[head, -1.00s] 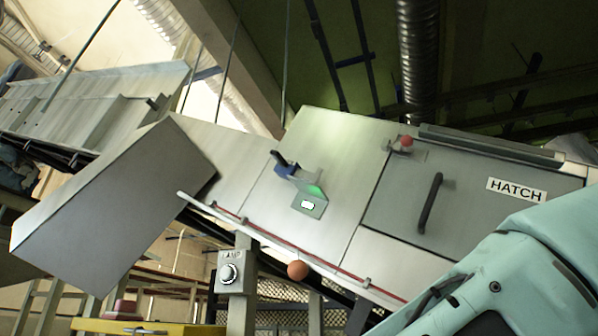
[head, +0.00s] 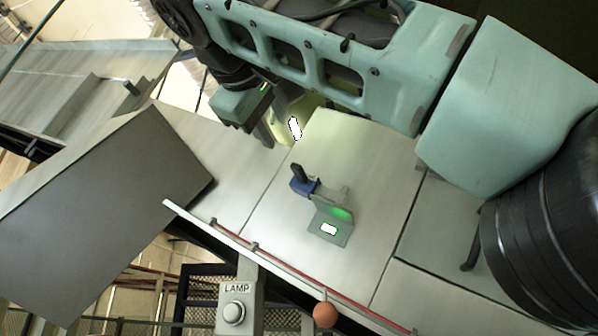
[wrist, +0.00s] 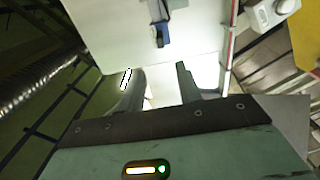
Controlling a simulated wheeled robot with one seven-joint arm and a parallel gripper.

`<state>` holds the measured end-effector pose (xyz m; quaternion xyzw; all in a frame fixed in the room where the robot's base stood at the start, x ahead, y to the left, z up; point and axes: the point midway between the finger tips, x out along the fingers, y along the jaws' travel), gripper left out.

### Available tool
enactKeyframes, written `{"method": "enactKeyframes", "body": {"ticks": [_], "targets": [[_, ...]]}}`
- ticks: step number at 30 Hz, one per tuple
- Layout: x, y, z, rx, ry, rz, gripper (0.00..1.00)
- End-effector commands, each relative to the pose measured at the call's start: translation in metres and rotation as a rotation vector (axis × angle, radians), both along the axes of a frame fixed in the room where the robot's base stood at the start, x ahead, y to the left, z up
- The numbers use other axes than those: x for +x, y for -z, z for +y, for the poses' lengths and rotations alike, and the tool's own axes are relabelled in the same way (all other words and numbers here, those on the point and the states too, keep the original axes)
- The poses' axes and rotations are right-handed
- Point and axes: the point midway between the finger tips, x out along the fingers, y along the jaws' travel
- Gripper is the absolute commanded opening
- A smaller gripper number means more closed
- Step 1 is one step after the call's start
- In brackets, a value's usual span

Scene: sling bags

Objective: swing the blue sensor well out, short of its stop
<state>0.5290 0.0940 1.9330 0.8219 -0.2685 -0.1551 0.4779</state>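The blue sensor (head: 306,186) sits on a grey bracket (head: 330,228) with a green glow, on the pale sloping panel. A dark stub points up and left from it. The sensor also shows at the top of the wrist view (wrist: 162,36), ahead of my fingers. My gripper (head: 277,125) is up and left of the sensor in the head view, apart from it. In the wrist view my gripper (wrist: 160,70) has its two fingers spread with nothing between them.
A red cable (head: 280,268) runs along the panel's lower edge, with an orange ball (head: 326,315) below. A box with a LAMP button (head: 234,312) stands beneath. A large grey chute end (head: 100,215) is at left. My arm covers the upper right.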

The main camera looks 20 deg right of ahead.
Motion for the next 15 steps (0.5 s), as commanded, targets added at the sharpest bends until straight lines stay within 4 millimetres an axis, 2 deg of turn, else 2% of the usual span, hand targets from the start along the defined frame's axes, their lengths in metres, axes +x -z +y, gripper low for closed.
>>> {"method": "enactKeyframes", "body": {"ticks": [5, 15], "targets": [[0.02, -0.002, -0.017, 0.0, 0.005, 0.002, 0.35], [0.079, -0.005, -0.058, -0.002, 0.003, 0.004, 0.35]]}}
